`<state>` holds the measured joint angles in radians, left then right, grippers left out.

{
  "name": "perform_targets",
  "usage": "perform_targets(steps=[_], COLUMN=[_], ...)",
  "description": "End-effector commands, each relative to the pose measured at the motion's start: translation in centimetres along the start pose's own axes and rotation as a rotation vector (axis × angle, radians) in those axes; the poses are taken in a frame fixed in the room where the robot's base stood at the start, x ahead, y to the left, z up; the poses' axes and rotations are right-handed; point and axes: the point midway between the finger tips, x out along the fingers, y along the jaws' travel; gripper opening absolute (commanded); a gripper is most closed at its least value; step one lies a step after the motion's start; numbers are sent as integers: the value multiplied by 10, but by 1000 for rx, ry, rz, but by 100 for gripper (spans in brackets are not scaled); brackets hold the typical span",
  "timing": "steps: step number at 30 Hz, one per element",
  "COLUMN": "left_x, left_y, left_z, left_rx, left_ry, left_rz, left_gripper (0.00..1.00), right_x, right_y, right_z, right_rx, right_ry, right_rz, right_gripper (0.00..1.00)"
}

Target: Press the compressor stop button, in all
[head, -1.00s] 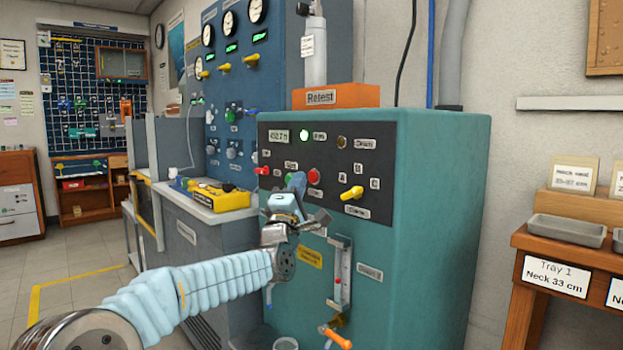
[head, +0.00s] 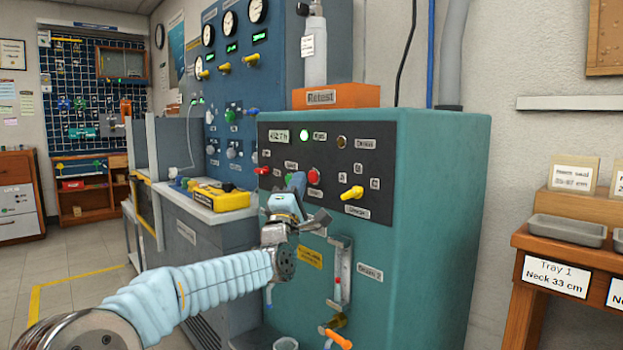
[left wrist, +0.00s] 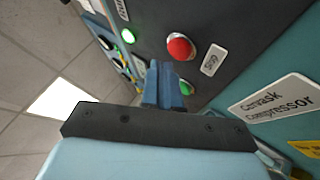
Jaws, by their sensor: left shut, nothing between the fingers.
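The teal compressor cabinet (head: 430,230) stands in the middle of the head view with a dark control panel (head: 370,160). A red round button (head: 314,176) sits on the panel just right of my left gripper's fingertips. In the left wrist view this red button (left wrist: 180,47) is beside a label that appears to read Stop (left wrist: 213,60). A green button (left wrist: 186,88) is partly hidden by the fingers. My left gripper (head: 296,181) is shut and empty, its tips close to the panel between the buttons; contact cannot be told. My right gripper is not in view.
A yellow selector knob (head: 352,193) juts out right of the buttons. Another red button (head: 264,170) is at the panel's left. A flow tube (head: 340,270) and orange-handled valve (head: 337,338) are below. An orange Retest box (head: 345,97) sits on top.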

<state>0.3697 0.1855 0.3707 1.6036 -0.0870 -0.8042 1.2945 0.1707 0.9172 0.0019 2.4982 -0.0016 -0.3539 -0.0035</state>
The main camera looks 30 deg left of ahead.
Motion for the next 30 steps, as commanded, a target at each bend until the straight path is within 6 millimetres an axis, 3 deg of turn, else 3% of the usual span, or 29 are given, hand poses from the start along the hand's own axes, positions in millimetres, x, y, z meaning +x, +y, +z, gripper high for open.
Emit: perform_targets(steps=[30], left_x=[7], left_y=[-5], left_z=[5], left_rx=[-1], left_ry=[0], left_rz=[0], left_gripper=[0], right_x=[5], right_y=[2], right_z=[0], right_rx=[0], right_ry=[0], right_rz=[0], right_gripper=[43])
